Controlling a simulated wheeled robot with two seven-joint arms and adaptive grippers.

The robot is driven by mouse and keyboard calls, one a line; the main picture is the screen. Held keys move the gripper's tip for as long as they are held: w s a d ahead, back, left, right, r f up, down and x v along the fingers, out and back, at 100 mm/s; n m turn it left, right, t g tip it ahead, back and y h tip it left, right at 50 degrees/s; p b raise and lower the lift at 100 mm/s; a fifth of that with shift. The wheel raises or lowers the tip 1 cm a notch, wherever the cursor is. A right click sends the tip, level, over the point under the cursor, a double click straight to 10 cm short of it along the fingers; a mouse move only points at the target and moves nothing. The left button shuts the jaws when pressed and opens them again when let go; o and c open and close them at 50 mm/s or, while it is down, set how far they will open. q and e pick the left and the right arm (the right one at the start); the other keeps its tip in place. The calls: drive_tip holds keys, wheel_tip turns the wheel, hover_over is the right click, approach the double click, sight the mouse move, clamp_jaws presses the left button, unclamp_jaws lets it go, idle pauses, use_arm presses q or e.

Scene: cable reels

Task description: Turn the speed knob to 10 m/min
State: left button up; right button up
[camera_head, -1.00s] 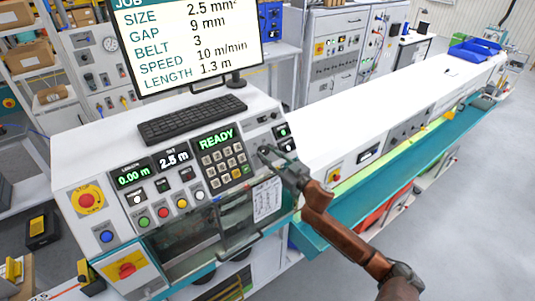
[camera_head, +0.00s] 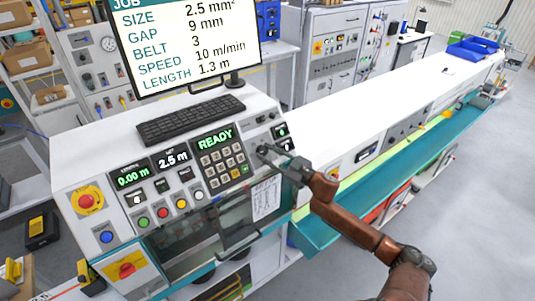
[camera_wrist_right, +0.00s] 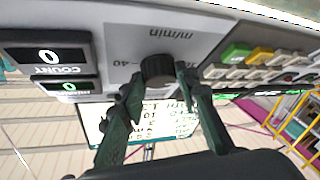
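The speed knob (camera_wrist_right: 158,69) is a round black dial on a light grey panel marked m/min, seen upside down in the right wrist view. The number 40 shows beside it; its pointer cannot be made out. My right gripper (camera_wrist_right: 162,86) is open, one finger to each side of the knob, with the tips close to it; contact cannot be told. In the head view my right gripper (camera_head: 282,160) is at the right end of the console and largely covers the knob. The monitor (camera_head: 185,45) reads SPEED 10 m/min. My left gripper is not in view.
The console (camera_head: 100,160) also carries a keypad (camera_head: 222,165), a READY display, coloured buttons and a red emergency stop (camera_head: 87,200). A keyboard (camera_head: 190,120) lies behind them. A long white machine bed with a teal trough (camera_head: 400,175) runs off to the right.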

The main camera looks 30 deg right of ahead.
drive_tip(key=o, duration=0.5)
drive_tip(key=shift+s, duration=0.1)
drive_tip(key=v, duration=1.2)
